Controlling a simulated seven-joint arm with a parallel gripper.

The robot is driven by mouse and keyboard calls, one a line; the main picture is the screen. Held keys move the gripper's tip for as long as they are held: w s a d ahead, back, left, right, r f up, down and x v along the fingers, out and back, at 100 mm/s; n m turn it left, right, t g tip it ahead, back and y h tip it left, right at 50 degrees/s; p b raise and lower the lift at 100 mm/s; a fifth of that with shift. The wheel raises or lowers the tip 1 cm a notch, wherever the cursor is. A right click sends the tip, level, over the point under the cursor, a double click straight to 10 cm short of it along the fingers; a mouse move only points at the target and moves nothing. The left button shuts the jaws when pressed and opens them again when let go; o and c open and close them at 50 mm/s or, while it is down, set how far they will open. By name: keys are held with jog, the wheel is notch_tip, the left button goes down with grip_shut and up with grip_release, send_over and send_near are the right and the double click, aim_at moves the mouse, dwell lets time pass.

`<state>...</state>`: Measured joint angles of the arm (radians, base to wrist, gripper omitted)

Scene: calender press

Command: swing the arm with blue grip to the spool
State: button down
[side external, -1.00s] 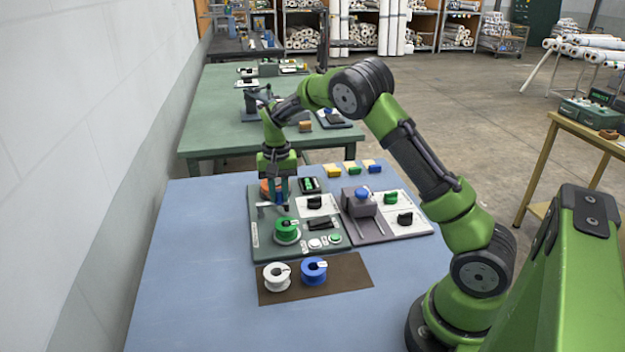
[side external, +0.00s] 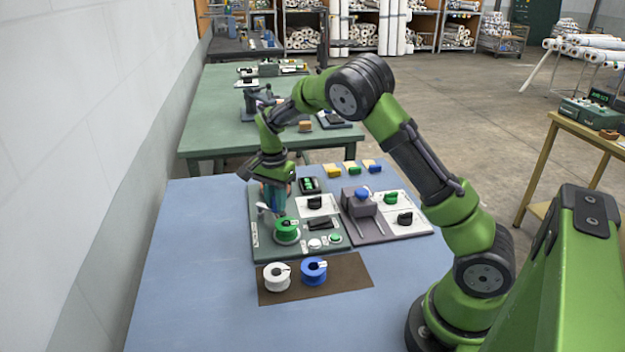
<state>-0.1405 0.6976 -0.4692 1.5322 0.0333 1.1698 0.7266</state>
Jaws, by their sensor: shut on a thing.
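My gripper (side external: 276,208) is low over the left part of the dark green panel (side external: 262,245), tilted, with its fingers close together. It is shut on the arm with blue grip; a bluish part (side external: 272,196) shows at the fingers, and a short pale bar (side external: 263,208) shows just left of them. The gripper hides most of this arm and its pivot. A green spool (side external: 287,229) sits on the panel just in front of the fingers; a small gap to the fingertips cannot be judged. An orange part (side external: 291,186) is mostly hidden behind the gripper.
A white spool (side external: 276,278) and a blue spool (side external: 314,270) stand on a brown mat (side external: 345,280) in front. Right of the gripper are black and green knobs (side external: 391,198) and a grey block with a blue knob (side external: 361,194). The blue table (side external: 200,270) is clear at left.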

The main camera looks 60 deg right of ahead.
jog(key=shift+a+m, duration=0.2)
jog(key=shift+m, duration=0.2)
jog(key=c, duration=1)
grip_release()
notch_tip(320, 180, up, 17)
jog(key=shift+d, duration=0.1)
jog(key=s+a+n+t, duration=0.2)
jog(key=s+a+n, duration=0.2)
jog(key=s, duration=0.3)
jog(key=s+a+r+n+t+y, duration=0.1)
jog(key=s+a+n, duration=0.3)
jog(key=s, duration=0.4)
jog(key=s+a+n+t+y, duration=0.1)
jog(key=s+a+n+t, duration=0.2)
jog(key=s, duration=0.5)
jog(key=shift+s+a+r+n+t, duration=0.1)
jog(key=shift+s+a+n+t, duration=0.15)
jog(key=shift+n, duration=0.4)
jog(key=shift+a+r+n+t, duration=0.15)
jog(key=shift+n+t, duration=0.2)
jog(key=shift+n, duration=0.3)
